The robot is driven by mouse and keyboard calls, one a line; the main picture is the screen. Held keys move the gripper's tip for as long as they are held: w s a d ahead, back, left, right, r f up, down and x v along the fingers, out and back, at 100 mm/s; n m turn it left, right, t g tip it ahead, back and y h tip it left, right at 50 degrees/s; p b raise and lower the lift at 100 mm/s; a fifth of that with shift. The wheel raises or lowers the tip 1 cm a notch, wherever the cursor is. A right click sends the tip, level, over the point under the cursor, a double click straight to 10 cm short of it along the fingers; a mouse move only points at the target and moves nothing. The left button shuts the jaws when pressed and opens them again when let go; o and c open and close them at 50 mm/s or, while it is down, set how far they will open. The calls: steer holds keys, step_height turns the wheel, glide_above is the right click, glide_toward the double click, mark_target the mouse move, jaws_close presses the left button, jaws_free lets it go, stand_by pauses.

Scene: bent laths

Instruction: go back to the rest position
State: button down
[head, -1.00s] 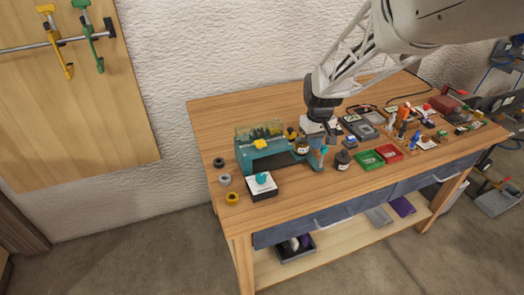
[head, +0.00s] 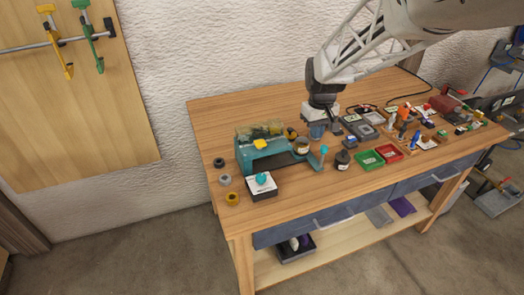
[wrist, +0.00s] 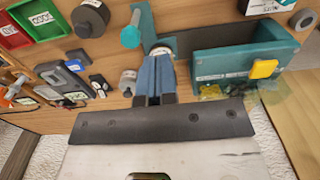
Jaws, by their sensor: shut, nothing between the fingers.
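My gripper (head: 317,132) is above the wooden workbench (head: 215,115), just right of the teal machine (head: 270,163) in the head view. In the wrist view its fingers (wrist: 153,62) are pressed together, with nothing seen between them.
A white box with a teal knob (head: 261,185) stands at the bench's front left. A dark jar (head: 342,160), a green tray (head: 369,159) and a red tray (head: 388,153) are right of my gripper. Small parts crowd the right side. The back left is clear.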

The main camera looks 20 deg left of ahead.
steer(key=shift+d+r, duration=0.1)
steer(key=shift+d, duration=0.05)
steer(key=s+d+r+m+t, duration=0.1)
steer(key=s+d+r+m, duration=0.3)
steer(key=s+d, duration=0.8)
steer(key=s+d+r+m+t, duration=0.1)
steer(key=s+d+r+m, duration=0.1)
steer(key=s+d+r, duration=1)
steer(key=s+d+f+m, duration=0.3)
steer(key=s+d+f, duration=0.3)
steer(key=s+d, duration=0.2)
steer(key=shift+s+d+f+t, duration=0.15)
steer(key=shift+s+f+t, duration=0.15)
steer(key=shift+s, duration=0.3)
